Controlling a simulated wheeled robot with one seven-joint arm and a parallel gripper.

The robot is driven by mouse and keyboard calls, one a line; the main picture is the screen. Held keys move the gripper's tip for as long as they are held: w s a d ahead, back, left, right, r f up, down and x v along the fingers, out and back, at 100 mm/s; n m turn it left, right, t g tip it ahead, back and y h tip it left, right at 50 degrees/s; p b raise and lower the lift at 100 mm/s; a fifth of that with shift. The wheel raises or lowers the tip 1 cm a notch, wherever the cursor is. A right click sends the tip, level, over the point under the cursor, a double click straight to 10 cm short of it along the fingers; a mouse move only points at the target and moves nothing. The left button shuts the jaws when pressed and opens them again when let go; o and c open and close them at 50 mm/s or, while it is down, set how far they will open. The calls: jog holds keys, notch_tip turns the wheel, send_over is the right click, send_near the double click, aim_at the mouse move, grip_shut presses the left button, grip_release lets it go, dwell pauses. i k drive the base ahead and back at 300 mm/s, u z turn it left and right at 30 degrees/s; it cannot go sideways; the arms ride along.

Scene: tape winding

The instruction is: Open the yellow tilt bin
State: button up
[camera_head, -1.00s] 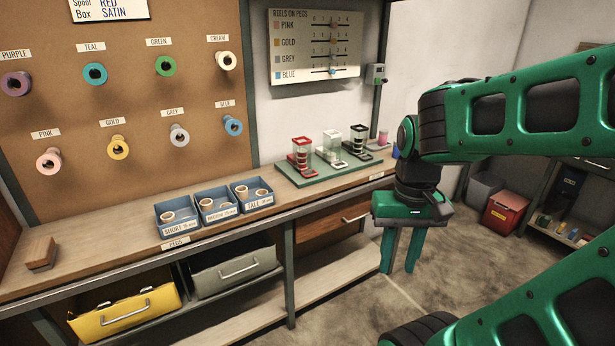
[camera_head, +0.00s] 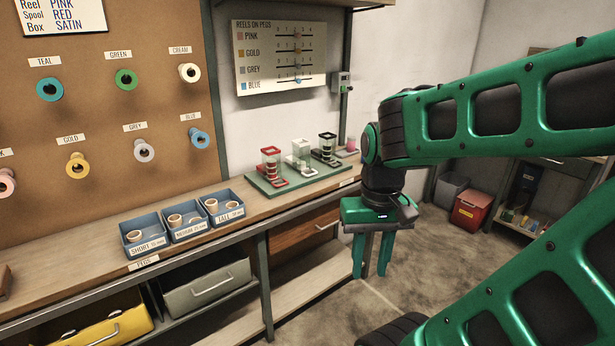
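The yellow tilt bin (camera_head: 100,328) is at the lower left, under the workbench, and the picture's bottom edge cuts it off. Its front carries a pale bar handle, and a dark space shows behind its upper edge; how far it is tilted I cannot tell. My gripper (camera_head: 371,258) points down in front of the bench, right of the wooden drawer and well to the right of the yellow bin. Its two green fingers are apart with nothing between them.
A grey bin (camera_head: 205,290) sits right of the yellow one. On the bench (camera_head: 95,262) stand blue peg trays (camera_head: 190,232) and a green board (camera_head: 300,176) with reels. A wooden drawer (camera_head: 305,228) is under the bench. A red box (camera_head: 470,211) is on the floor at right. Floor in front is clear.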

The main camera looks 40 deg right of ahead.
aim_at(91, 323)
jog(key=k, duration=1.25)
jog(key=u, duration=0.6)
jog(key=i, duration=1.8)
jog(key=z, duration=0.55)
